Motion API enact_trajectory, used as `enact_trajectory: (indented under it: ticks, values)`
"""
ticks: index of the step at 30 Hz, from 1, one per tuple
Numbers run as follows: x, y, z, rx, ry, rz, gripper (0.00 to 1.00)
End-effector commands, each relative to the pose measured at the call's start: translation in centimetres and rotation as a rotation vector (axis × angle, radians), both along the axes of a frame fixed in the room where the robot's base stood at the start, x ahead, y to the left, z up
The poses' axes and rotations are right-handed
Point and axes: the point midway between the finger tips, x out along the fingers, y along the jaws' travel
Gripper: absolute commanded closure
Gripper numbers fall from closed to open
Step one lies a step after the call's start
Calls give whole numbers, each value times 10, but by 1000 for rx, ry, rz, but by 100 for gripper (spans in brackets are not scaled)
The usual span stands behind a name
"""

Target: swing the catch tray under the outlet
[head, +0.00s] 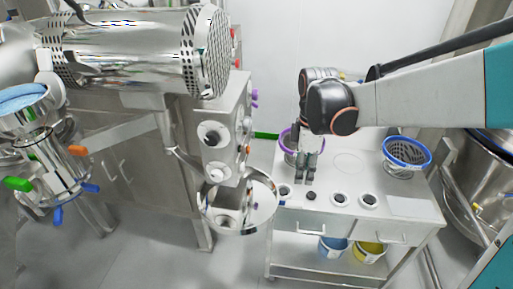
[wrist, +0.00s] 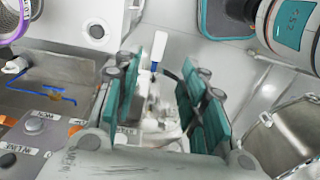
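A round shiny metal tray (head: 262,212), which looks like the catch tray, sits at the foot of the machine's steel column (head: 224,105), partly in front of it. A bent metal rod runs down the column's left side towards it. Round ports show on the column; I cannot tell which is the outlet. My gripper (head: 307,168) points down over the white table, to the right of the tray and apart from it. In the wrist view its teal finger pads (wrist: 172,88) are spread, with nothing seen held between them. I cannot clearly make out the tray in the wrist view.
The white table (head: 347,186) carries a purple-rimmed sieve (head: 283,145) beside my gripper and a blue-rimmed sieve (head: 407,152) at right. A blue bucket (head: 333,248) and a yellow bucket (head: 369,251) stand below. A large perforated drum (head: 130,50) is at upper left. Floor is clear in front.

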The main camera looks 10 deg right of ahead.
Motion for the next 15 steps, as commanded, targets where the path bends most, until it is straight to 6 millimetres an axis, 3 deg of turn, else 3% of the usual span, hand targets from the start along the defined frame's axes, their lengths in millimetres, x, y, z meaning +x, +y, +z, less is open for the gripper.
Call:
enact_trajectory:
  ticks: [15]
  values:
    - [1,0,-93,0,-1,0,62]
